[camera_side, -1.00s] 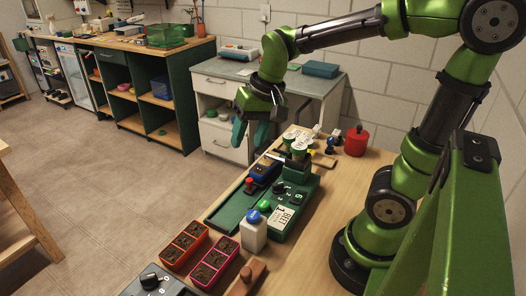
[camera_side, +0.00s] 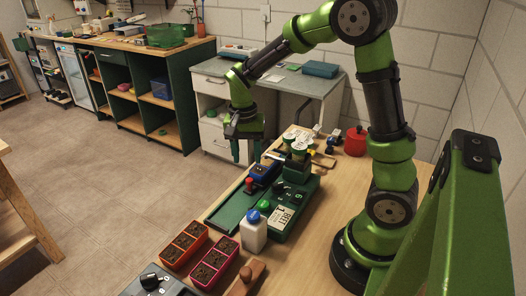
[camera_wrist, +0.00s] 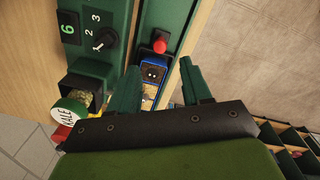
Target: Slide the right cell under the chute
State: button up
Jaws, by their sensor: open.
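A blue tray (camera_side: 263,170) with dark cells sits on the green track (camera_side: 231,211) beside the green dispenser body (camera_side: 303,197). A red knob (camera_side: 250,183) is at its near end. In the wrist view the blue tray (camera_wrist: 153,72) and red knob (camera_wrist: 160,46) lie beyond my fingers. My gripper (camera_side: 247,152) is open and empty, above the far end of the track; its fingers (camera_wrist: 161,90) frame the tray but do not appear to touch it. The chute is not clearly visible; which cell lies under it cannot be told.
A container with a KALE lid (camera_wrist: 69,113) stands by the dispenser. A white bottle (camera_side: 254,236) stands at the near end. Orange (camera_side: 171,255) and pink (camera_side: 205,279) soil trays, a wooden-handled tool (camera_side: 246,278) and a red pot (camera_side: 356,141) are on the bench.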

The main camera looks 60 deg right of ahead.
aim_at(249, 179)
notch_tip(249, 179, down, 8)
jog(key=shift+s+d+r, duration=0.1)
jog(key=shift+s+r, duration=0.05)
jog(key=shift+r, duration=0.05)
jog(key=shift+c, duration=0.4)
grip_shut()
